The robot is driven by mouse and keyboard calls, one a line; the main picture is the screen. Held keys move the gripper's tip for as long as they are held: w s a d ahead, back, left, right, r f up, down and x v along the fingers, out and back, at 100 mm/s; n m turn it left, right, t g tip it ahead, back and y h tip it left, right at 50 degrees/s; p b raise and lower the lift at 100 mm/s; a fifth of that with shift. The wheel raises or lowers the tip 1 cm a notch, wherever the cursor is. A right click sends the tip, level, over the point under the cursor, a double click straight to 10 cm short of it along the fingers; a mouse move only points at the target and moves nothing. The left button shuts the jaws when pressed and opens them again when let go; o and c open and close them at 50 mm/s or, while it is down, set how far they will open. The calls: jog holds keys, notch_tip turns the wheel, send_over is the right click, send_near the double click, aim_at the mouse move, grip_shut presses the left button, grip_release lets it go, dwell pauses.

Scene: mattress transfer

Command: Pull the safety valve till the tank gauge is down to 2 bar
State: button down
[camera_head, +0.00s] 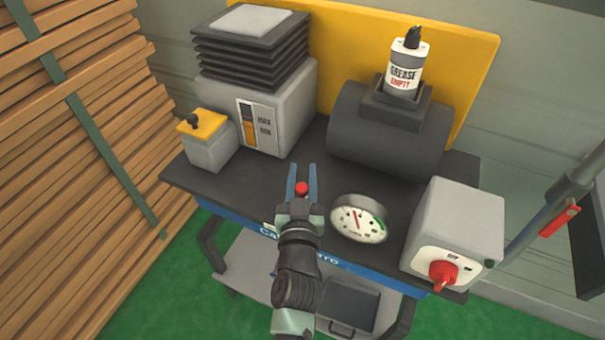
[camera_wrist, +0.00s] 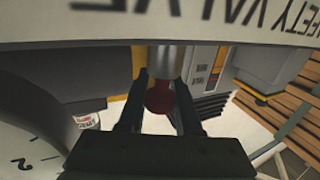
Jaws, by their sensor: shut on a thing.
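The safety valve's red knob (camera_head: 301,188) sits between the two fingers of my gripper (camera_head: 302,172) over the dark bench top. In the wrist view the round red knob (camera_wrist: 159,98) on its pale metal stem lies between the fingers, which are closed around it. A white plate (camera_wrist: 265,20) lettered "SAFETY VALVE" shows along the top there, upside down. The round tank gauge (camera_head: 358,219) stands right of my gripper, with its needle pointing up and slightly left. Its numbers are too small to read. Part of the gauge dial (camera_wrist: 28,145) shows in the wrist view, without its needle.
A grey switch box (camera_head: 455,230) with a red rotary knob stands right of the gauge. Behind are a dark cylinder (camera_head: 385,130) with a grease bottle (camera_head: 405,65) on it and a grey unit (camera_head: 285,105) with bellows. A yellow-lidded box (camera_head: 207,140) stands left.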

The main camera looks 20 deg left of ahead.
dwell(0.3)
jog(key=shift+r+p, duration=0.7)
jog(key=shift+r, duration=0.2)
jog(key=shift+f, duration=0.1)
jog(key=c, duration=0.6)
grip_release()
jog(key=shift+b+v, duration=1.1)
jog(key=shift+v, duration=5.35)
